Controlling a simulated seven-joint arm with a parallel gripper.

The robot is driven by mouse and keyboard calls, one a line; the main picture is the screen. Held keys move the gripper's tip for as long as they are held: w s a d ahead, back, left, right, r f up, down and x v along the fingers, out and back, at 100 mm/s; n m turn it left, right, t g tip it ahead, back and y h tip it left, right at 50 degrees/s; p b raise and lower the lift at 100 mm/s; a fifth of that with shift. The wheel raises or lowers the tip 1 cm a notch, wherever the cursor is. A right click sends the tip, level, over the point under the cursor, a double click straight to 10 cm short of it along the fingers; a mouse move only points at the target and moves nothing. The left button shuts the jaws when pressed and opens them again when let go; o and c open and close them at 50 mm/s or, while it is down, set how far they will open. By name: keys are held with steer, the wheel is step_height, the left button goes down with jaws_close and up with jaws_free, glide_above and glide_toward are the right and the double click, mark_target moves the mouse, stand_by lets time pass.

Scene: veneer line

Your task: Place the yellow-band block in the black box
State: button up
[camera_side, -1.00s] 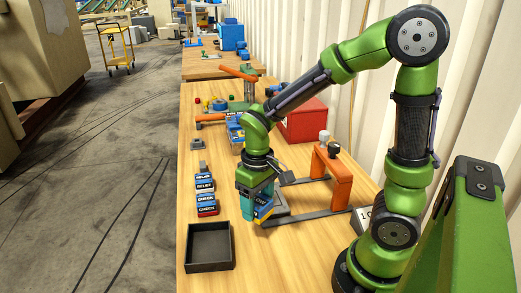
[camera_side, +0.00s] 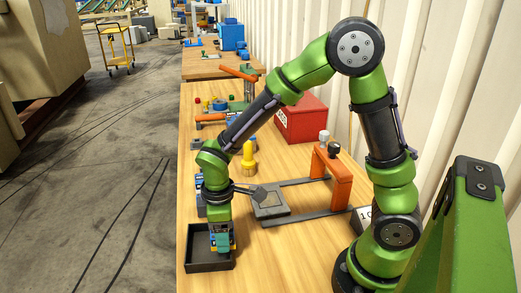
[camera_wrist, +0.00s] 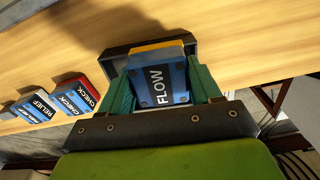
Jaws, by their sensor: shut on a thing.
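My gripper (camera_side: 219,240) is shut on a blue block with a yellow band (camera_wrist: 160,82). In the wrist view the block carries a dark label reading FLOW, and its yellow edge (camera_wrist: 157,47) is at the far end. The green fingers grip its two sides. The black box (camera_side: 208,267) is a shallow open tray at the front of the bench. The gripper points down over it, with the block at or within the box's opening. I cannot tell if the block touches the floor. The box's rim shows behind the block in the wrist view (camera_wrist: 112,57).
Blocks labelled CHECK (camera_wrist: 75,95) and RELIEF (camera_wrist: 35,108) stand in a row beside the box; my arm partly hides them in the side view. An orange frame (camera_side: 332,175) with a grey plate (camera_side: 270,203), a yellow peg (camera_side: 248,160) and a red box (camera_side: 301,120) stand farther back.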

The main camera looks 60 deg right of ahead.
mark_target(210, 249)
steer(key=w, duration=0.1)
steer(key=w+a, duration=0.1)
steer(key=w, duration=0.1)
steer(key=shift+w+f, duration=0.15)
steer(key=f, duration=0.2)
steer(key=shift+w+f, duration=0.35)
steer(key=shift+f, duration=0.45)
steer(key=shift+f, duration=0.15)
steer(key=o, duration=1.4)
